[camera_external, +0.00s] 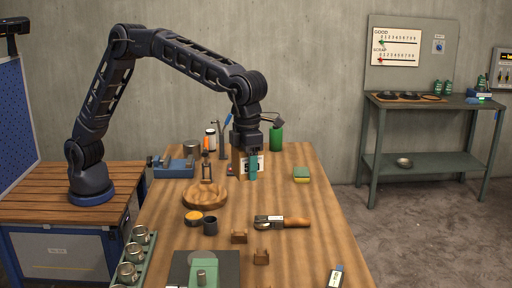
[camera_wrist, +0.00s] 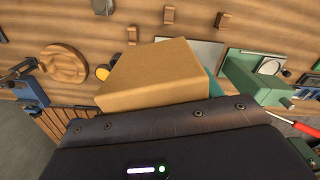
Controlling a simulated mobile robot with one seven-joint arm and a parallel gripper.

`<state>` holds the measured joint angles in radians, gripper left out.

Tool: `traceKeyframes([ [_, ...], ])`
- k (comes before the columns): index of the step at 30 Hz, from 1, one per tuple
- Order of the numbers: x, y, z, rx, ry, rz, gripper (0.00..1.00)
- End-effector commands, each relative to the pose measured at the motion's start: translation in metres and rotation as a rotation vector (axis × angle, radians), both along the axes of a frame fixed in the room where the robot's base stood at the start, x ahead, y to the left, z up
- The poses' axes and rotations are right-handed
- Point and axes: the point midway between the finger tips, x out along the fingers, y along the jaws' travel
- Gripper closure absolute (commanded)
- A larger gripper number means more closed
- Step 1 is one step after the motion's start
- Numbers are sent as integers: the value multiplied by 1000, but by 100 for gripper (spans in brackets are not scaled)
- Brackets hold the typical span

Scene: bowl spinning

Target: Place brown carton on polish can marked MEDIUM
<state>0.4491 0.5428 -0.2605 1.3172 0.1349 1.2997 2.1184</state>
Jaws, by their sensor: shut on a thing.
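The brown carton (camera_wrist: 155,75) fills the middle of the wrist view, close to the camera. My gripper (camera_external: 246,166) is shut on it, above the far part of the workbench. In the external view the carton (camera_external: 236,164) shows as a narrow brown piece beside a teal finger. A teal edge also shows at the carton's right side in the wrist view. A low round tin with a yellow top (camera_external: 194,217) stands on the bench left of centre; it shows partly behind the carton in the wrist view (camera_wrist: 103,72). I cannot read MEDIUM on any can.
A round wooden stand (camera_external: 205,197), dark cup (camera_external: 210,227), wood-handled tool (camera_external: 285,223), small wooden blocks (camera_external: 239,237) and a green device (camera_external: 204,272) occupy the bench. A green can (camera_external: 276,138) and sponge (camera_external: 301,174) stand farther back. The bench's right side is mostly clear.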

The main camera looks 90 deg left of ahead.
Motion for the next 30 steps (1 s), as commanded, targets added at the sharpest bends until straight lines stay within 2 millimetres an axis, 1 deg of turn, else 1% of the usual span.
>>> traceKeyframes([
  [1,-16,-20,3,-1,-1,-42,64],
  [3,-37,-43,6,0,-1,-96,64],
  [6,-65,-72,11,0,-2,-165,64],
  [9,-89,-94,15,0,-3,-225,64],
  [12,-108,-110,18,0,-4,-269,64],
  [15,-121,-121,20,1,-4,-297,64],
  [17,-124,-124,19,2,-3,-307,64],
  [20,-127,-126,11,3,-3,-314,64],
  [23,-128,-126,-7,3,-1,-316,64],
  [30,-128,-126,-60,3,-2,-315,64],
])
